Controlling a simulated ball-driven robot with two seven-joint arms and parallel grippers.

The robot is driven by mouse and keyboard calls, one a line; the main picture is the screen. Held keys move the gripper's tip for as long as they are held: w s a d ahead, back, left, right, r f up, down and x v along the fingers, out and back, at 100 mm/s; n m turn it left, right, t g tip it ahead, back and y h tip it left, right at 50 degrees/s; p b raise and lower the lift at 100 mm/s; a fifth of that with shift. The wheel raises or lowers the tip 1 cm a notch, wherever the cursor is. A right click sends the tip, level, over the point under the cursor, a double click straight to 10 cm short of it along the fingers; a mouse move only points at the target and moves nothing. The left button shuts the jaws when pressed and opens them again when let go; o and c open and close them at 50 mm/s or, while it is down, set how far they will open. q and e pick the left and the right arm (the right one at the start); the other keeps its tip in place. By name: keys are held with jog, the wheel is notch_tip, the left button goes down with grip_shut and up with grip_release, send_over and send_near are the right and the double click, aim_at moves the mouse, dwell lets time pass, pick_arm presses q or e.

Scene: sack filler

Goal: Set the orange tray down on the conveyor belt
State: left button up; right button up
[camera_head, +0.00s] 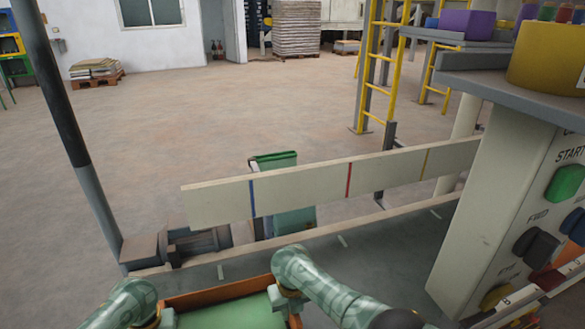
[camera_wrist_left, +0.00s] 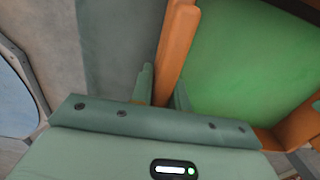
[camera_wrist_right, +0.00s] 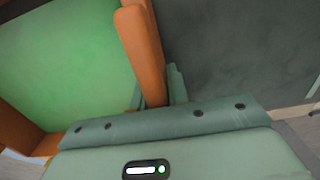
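The orange tray (camera_head: 215,292) has a green inside and shows at the bottom of the head view, its near part cut off. My left gripper (camera_wrist_left: 162,92) is shut on one side wall of the tray (camera_wrist_left: 178,45), with a finger on each side. My right gripper (camera_wrist_right: 155,90) is shut on the opposite wall (camera_wrist_right: 140,45); it also shows at the tray's right edge in the head view (camera_head: 286,303). The grey conveyor belt (camera_head: 375,245) runs beyond and beside the tray. I cannot tell whether the tray touches it.
A long pale guide board (camera_head: 310,185) with blue, red and yellow marks stands along the belt's far side. A control box (camera_head: 500,200) with coloured buttons stands close on the right. A green bin (camera_head: 275,160) is behind the board. The belt right of the tray looks clear.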

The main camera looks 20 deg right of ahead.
pick_arm(q)
jog(key=o, duration=0.3)
pick_arm(e)
jog(key=o, duration=0.3)
pick_arm(q)
jog(key=shift+r, duration=0.1)
jog(key=shift+r, duration=0.1)
notch_tip(320, 180, up, 10)
jog(key=shift+s+r, duration=0.1)
jog(key=shift+r, duration=0.75)
pick_arm(e)
jog(key=shift+r, duration=0.2)
notch_tip(320, 180, up, 12)
jog(key=shift+s+f, duration=0.15)
pick_arm(q)
jog(key=shift+s+f, duration=0.1)
jog(key=shift+s, duration=0.05)
pick_arm(e)
jog(key=shift+s+f, duration=0.1)
